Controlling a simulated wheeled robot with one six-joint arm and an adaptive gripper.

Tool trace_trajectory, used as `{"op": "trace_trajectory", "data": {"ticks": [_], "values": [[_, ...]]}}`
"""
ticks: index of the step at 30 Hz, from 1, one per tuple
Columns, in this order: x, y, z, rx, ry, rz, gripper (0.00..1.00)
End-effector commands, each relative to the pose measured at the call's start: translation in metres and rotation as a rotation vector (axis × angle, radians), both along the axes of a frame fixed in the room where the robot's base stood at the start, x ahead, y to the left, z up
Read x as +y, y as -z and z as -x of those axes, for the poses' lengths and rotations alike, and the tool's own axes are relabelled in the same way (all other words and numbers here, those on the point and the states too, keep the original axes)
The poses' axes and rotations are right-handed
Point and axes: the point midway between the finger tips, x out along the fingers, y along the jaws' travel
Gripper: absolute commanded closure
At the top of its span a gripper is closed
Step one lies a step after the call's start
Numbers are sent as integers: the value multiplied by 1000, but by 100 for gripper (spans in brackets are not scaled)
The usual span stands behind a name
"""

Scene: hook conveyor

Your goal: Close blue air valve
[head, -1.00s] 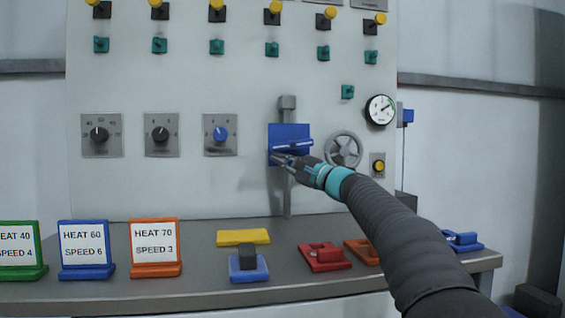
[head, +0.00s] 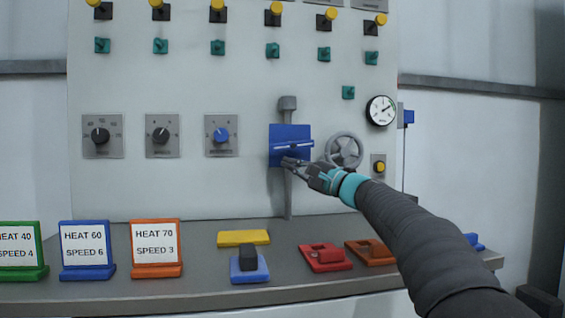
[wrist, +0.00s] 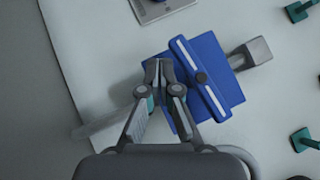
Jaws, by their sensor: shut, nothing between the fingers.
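The blue air valve (head: 290,131) is a blue plate on a vertical grey pipe, with a blue lever handle (head: 293,145) across its front. The handle lies close to horizontal in the head view. In the wrist view the handle (wrist: 201,78) has a pale stripe and a dark pivot at its middle. My gripper (head: 287,162) is at the lower edge of the plate, below the handle. In the wrist view my fingertips (wrist: 158,66) are together and empty, beside the handle and apart from its pivot; whether they touch it I cannot tell.
A grey handwheel (head: 344,151) and a round gauge (head: 381,110) are right of the valve. Dials, including a blue knob (head: 221,135), are to the left. The bench (head: 200,292) below carries sign cards, a yellow block (head: 243,237) and coloured switch blocks.

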Motion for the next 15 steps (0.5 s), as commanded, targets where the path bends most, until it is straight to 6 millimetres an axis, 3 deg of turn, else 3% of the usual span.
{"op": "trace_trajectory", "data": {"ticks": [6,15], "values": [[-38,12,23,1,3,-1,100],[-66,23,41,0,1,0,100]]}}
